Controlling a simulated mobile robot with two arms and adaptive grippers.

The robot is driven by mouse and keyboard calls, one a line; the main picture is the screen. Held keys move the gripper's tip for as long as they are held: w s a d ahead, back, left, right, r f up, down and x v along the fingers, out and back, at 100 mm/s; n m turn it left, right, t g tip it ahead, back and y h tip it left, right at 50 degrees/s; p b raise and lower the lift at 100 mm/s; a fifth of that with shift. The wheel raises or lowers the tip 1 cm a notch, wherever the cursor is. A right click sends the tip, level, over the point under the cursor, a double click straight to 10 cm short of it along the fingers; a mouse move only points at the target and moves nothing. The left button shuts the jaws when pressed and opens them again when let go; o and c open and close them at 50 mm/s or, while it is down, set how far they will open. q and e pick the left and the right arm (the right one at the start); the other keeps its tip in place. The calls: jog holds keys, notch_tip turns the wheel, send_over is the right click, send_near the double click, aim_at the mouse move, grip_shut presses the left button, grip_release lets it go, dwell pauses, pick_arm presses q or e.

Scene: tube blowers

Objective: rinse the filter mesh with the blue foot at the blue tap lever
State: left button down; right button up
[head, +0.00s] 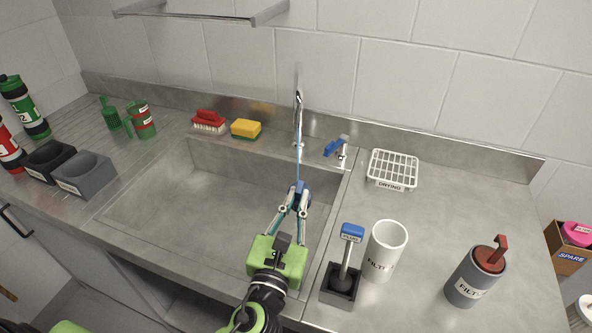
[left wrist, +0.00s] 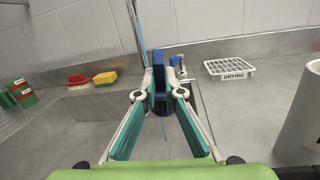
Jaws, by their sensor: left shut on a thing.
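My left gripper (head: 300,193) is over the right part of the sink basin (head: 180,202), its fingers shut on a small blue and dark piece. I take this piece to be the filter mesh with the blue foot (left wrist: 159,90); the fingers hide part of it, and its mesh cannot be made out. The blue tap lever (head: 336,146) sits on a small chrome post right of the tall tap (head: 298,105). A thin blue stream of water (head: 298,165) runs from the spout down to the held piece. My right gripper is not in view.
A white drying rack (head: 393,168), a white filter cylinder (head: 384,250), a grey filter container (head: 474,277) with red handle and a blue-topped tool (head: 350,232) in a dark box stand right of the basin. A yellow sponge (head: 245,129) and red brush (head: 208,121) lie behind it.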

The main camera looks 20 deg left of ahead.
pick_arm(q)
jog(key=shift+s+d+r+p, duration=0.25)
jog(key=shift+s+r+p, duration=0.25)
jog(key=shift+s+r, duration=0.35)
jog(key=shift+s+d+r+p, duration=0.25)
jog(key=shift+s+r+p, duration=0.25)
jog(key=shift+s+r, duration=0.35)
jog(key=shift+f, duration=0.2)
